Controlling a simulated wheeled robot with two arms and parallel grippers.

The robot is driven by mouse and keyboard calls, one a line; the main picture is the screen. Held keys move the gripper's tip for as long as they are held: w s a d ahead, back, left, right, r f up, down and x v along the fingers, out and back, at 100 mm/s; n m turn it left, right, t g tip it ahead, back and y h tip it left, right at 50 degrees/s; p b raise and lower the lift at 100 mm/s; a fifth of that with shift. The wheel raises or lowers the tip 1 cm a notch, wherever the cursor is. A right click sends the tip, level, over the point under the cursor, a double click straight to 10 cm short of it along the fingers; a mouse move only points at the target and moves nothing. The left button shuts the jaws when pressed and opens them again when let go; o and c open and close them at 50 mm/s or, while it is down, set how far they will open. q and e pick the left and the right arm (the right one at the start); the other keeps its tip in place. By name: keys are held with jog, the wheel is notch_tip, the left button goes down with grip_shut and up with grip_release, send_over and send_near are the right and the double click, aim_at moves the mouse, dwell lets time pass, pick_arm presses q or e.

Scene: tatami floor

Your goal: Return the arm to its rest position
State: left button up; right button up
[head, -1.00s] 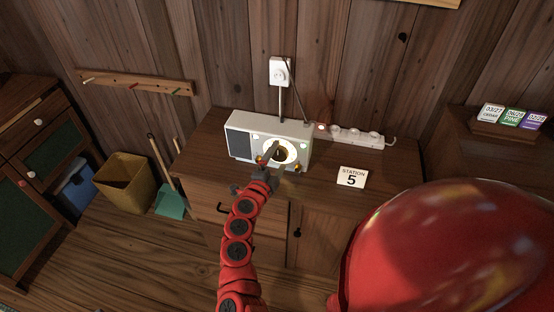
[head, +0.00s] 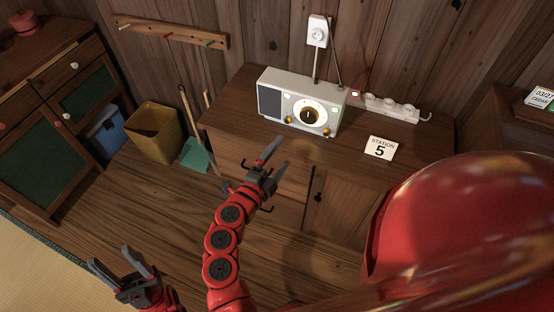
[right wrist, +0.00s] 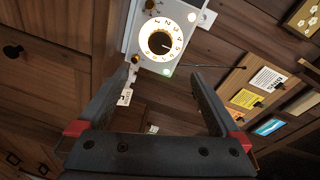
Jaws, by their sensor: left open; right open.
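My right gripper (head: 274,153) is open and empty, in front of the cabinet's front edge, apart from the radio. Its two fingers (right wrist: 152,105) are spread wide in the right wrist view with nothing between them. The white radio (head: 275,82) stands on the wooden cabinet with its round dial (head: 307,115) lit. The dial also shows in the right wrist view (right wrist: 160,42), beyond the fingers. My left gripper (head: 109,257) is open and empty at the lower left of the head view, over the floor.
The wooden cabinet (head: 237,105) holds a power strip (head: 390,107) and a "STATION 5" card (head: 380,149). A yellow bin (head: 155,135), a teal dustpan (head: 196,155) and a blue bin (head: 105,133) stand left of it. The plank floor (head: 140,205) between is clear.

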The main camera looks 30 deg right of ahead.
jog(key=shift+s+a, duration=0.4)
jog(key=shift+a, duration=0.2)
